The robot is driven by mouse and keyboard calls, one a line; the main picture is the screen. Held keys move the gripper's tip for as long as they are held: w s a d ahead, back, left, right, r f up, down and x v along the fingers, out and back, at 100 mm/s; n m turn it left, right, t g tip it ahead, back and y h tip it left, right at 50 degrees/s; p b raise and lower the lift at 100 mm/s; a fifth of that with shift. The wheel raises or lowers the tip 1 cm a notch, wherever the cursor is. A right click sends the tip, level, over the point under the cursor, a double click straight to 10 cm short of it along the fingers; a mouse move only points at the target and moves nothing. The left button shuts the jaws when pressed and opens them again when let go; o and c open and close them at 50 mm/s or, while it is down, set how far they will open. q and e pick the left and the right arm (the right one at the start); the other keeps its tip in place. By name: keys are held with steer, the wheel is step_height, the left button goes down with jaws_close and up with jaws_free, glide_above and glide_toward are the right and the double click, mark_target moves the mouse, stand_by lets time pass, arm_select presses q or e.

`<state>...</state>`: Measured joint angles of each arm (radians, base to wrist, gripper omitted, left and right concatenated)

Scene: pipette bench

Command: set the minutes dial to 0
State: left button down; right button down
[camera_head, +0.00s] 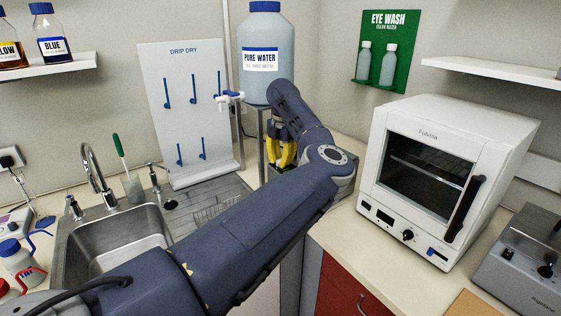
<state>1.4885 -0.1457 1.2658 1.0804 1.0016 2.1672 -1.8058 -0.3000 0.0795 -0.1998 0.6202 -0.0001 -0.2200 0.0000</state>
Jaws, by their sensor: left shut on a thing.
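A small black dial (407,236) sits on the lower front panel of the white oven (440,120). Another black knob (545,271) is on the grey machine (525,262) at the right edge. The markings are too small to tell which is the minutes dial or where it points. My left gripper (284,155), with yellow fingers, is below the pure water bottle (264,85), far left of both dials. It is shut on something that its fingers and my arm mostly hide. My right gripper is out of view.
My left arm crosses in front of the sink (110,245) and drying rack (182,115). The oven door has a black handle (464,208). Bottles with red and blue tops (20,262) stand at lower left. The counter before the oven is mostly clear.

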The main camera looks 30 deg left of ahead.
arm_select(q)
steer(key=c, duration=1.4)
jaws_free()
steer(key=shift+o, duration=0.2)
steer(key=shift+r, duration=0.1)
step_height(320, 180, up, 12)
steer(key=shift+d, duration=0.35)
